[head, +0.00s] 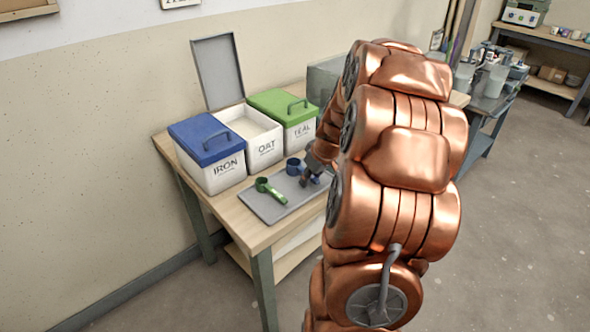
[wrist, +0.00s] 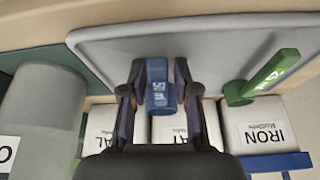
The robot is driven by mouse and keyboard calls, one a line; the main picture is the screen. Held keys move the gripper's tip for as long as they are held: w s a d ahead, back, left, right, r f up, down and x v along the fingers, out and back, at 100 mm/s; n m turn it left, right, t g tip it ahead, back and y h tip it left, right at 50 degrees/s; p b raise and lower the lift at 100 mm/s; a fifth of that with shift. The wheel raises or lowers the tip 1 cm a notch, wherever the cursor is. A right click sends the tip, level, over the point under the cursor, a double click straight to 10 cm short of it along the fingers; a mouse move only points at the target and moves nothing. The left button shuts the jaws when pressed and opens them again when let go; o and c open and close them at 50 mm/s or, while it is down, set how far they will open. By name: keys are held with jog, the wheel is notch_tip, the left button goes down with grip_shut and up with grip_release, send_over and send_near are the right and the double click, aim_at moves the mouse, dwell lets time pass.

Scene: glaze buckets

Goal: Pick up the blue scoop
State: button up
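The blue scoop (head: 293,167) is on the grey tray (head: 264,207), with its handle toward my gripper. In the wrist view the blue scoop (wrist: 159,88) lies between my two fingers, its lettered handle facing the camera. My gripper (head: 310,178) is low over the right part of the tray. In the wrist view my gripper (wrist: 160,68) has one finger on each side of the handle, with narrow gaps showing, so it looks open around the scoop. Part of the handle is hidden by the gripper in the head view.
A green scoop (head: 270,190) lies on the tray to the left. Behind stand the blue-lidded IRON bucket (head: 210,152), the open OAT bucket (head: 262,142) and the green-lidded TEAL bucket (head: 288,112). A grey container (wrist: 42,105) shows in the wrist view.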

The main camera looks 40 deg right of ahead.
grip_shut()
jog(key=shift+r, duration=0.5)
jog(key=v, duration=0.2)
jog(key=shift+w+d+r+b, duration=0.15)
jog(key=shift+r+b, duration=0.15)
jog(key=shift+r, duration=0.15)
jog(key=s+d+r+b, duration=0.1)
jog(key=s+d, duration=0.2)
jog(key=s, duration=0.4)
jog(key=s+d+b, duration=0.1)
jog(key=s+d, duration=0.1)
jog(key=s, duration=0.6)
notch_tip(320, 180, up, 8)
jog(key=p, duration=0.1)
jog(key=shift+w+r, duration=0.2)
jog(key=shift+d, duration=0.1)
